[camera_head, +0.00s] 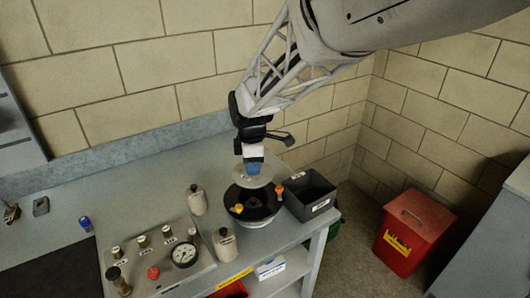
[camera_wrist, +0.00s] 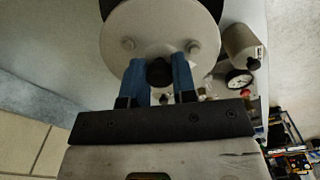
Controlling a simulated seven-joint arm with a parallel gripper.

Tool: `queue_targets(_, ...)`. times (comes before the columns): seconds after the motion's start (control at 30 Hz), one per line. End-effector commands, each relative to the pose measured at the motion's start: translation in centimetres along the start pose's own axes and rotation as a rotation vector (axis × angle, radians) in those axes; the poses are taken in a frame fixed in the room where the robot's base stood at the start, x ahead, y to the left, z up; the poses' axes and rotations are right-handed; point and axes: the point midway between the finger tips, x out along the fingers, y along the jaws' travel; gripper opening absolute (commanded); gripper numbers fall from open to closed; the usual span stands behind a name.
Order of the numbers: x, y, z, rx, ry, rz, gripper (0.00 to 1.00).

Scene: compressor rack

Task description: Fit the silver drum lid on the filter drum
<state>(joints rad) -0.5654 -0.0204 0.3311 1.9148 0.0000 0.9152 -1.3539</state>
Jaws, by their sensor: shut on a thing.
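The silver drum lid (camera_head: 240,178) is a pale round disc, seen nearly level above the rear part of the filter drum. In the wrist view the lid (camera_wrist: 185,22) shows two bolt heads and a dark centre knob (camera_wrist: 160,73). My gripper (camera_head: 253,166) has blue fingers shut on that knob; they also show in the wrist view (camera_wrist: 160,75). The filter drum (camera_head: 249,222) stands near the bench's right end, dark on top, with a yellow knob (camera_head: 238,209) and an orange knob (camera_head: 279,191) at its rim. The lid hides its back part; the gap's size is unclear.
A dark open bin (camera_head: 312,196) stands close to the drum's right. Two pale canisters (camera_head: 197,200) (camera_head: 225,245) stand at its left. A panel with a gauge (camera_head: 184,255) lies front left. A red bin (camera_head: 412,232) is on the floor. The back-left bench is mostly clear.

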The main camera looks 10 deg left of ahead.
Motion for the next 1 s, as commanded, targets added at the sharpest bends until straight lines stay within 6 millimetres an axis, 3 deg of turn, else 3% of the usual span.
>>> queue_targets(0.57, 0.2, -0.2, -0.1, 0.0, 0.0, 0.0, 0.0)
queue_targets(1.0, 2.7, -0.2, -0.1, 0.0, 0.0, -0.001, 0.0)
